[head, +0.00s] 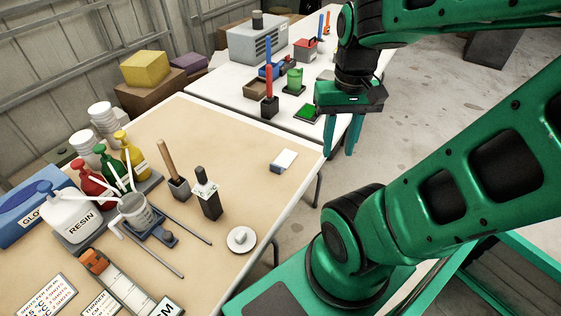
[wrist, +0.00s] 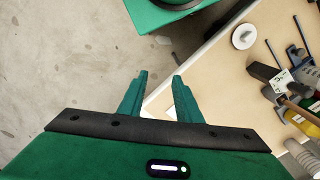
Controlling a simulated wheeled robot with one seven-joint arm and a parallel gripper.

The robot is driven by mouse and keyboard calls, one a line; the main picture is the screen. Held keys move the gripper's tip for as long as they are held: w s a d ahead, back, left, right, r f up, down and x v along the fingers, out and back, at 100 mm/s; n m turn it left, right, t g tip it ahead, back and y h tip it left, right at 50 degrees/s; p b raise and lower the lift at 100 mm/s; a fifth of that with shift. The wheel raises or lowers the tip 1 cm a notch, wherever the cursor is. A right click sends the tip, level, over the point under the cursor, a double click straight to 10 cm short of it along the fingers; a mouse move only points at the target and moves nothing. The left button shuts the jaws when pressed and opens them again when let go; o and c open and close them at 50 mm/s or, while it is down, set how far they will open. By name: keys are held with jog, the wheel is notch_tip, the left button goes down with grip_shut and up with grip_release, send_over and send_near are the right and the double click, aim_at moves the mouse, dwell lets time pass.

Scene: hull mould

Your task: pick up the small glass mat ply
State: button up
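A small white flat piece with a grey edge (head: 285,159) lies near the far right corner of the tan-topped table in the head view. It may be the small glass mat ply, but it is too small to tell. My gripper (head: 342,152) points down just beyond that table's right corner, to the right of the white piece and apart from it. In the wrist view my gripper (wrist: 160,75) has its two green fingers spread with nothing seen between them. The white piece cannot be made out clearly in the wrist view.
The tan-topped table (head: 225,130) holds a resin jug (head: 72,215), several pump bottles, a mixing cup (head: 135,210), a brush holder (head: 178,188) and a white disc (head: 241,240). A second white table (head: 215,88) behind carries a grey machine (head: 257,40) and small containers. Concrete floor (wrist: 60,60) is clear.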

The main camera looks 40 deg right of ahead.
jog(key=shift+o, duration=1.2)
jog(key=o, duration=0.3)
jog(key=shift+s+r, duration=0.2)
jog(key=shift+s, duration=0.15)
jog(key=m+g+y, duration=0.2)
jog(key=m+y, duration=0.2)
jog(key=m, duration=0.3)
send_over(277, 162)
jog(key=s+d, duration=0.1)
jog(key=d, duration=0.1)
notch_tip(277, 162, down, 10)
jog(key=shift+w+x, duration=0.2)
jog(key=shift+x, duration=5)
